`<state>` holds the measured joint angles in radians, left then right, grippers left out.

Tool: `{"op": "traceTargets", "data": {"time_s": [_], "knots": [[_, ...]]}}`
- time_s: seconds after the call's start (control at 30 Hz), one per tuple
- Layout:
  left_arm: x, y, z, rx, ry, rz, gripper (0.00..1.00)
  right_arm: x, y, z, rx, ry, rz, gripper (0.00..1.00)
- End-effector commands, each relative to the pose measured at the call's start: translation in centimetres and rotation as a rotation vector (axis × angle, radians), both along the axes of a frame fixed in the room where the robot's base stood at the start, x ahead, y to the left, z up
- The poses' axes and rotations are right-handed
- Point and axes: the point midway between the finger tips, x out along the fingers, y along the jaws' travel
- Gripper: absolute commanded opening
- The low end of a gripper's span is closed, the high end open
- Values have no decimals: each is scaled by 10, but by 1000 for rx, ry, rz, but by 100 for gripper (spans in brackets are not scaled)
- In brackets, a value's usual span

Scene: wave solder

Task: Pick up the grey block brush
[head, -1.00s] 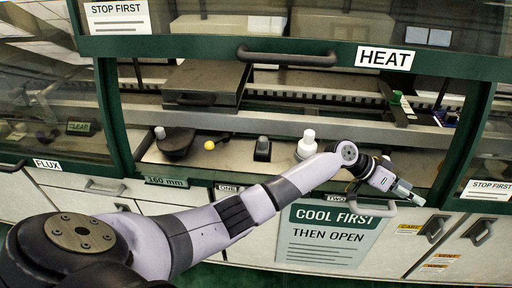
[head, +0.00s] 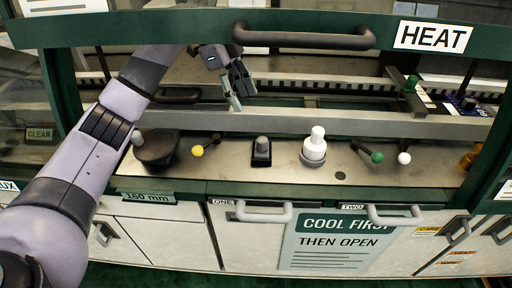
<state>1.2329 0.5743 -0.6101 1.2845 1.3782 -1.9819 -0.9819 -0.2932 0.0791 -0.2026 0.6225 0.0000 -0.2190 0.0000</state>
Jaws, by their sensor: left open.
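A small dark block with a rounded grey top (head: 261,152) stands on the metal ledge, left of the white bottle; it looks like the grey block brush, though its bristles cannot be made out. My left gripper (head: 242,97) is open and empty. It appears above and behind the block in the picture, over the long metal rail, apart from the block. My right gripper is not in view.
On the ledge stand a white bottle (head: 314,148), a dark rounded piece (head: 158,148) and levers with yellow (head: 198,151), green (head: 377,157) and white (head: 404,158) knobs. The green HEAT frame (head: 300,28) with its dark handle (head: 303,38) crosses above.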

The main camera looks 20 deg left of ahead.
Motion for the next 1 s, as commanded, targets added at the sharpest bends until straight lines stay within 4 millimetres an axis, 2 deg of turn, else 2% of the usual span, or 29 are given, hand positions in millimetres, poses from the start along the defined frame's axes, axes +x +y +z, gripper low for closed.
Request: {"op": "traceTargets", "data": {"time_s": [0.03, 0.13, 0.33, 0.6, 0.8, 1.0], "knots": [[-1, -4, -12, 1, 5, 0, 49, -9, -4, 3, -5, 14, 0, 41], [0, -13, -32, 0, 5, 1, 49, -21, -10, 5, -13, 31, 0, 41], [0, -29, -68, -2, 4, 3, 49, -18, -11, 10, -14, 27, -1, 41], [1, -37, -89, -2, 1, 4, 49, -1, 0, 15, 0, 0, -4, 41], [0, -49, -113, -2, 5, 3, 49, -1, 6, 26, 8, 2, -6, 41], [0, -57, -133, -2, 3, 4, 49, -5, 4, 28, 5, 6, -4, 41]]}}
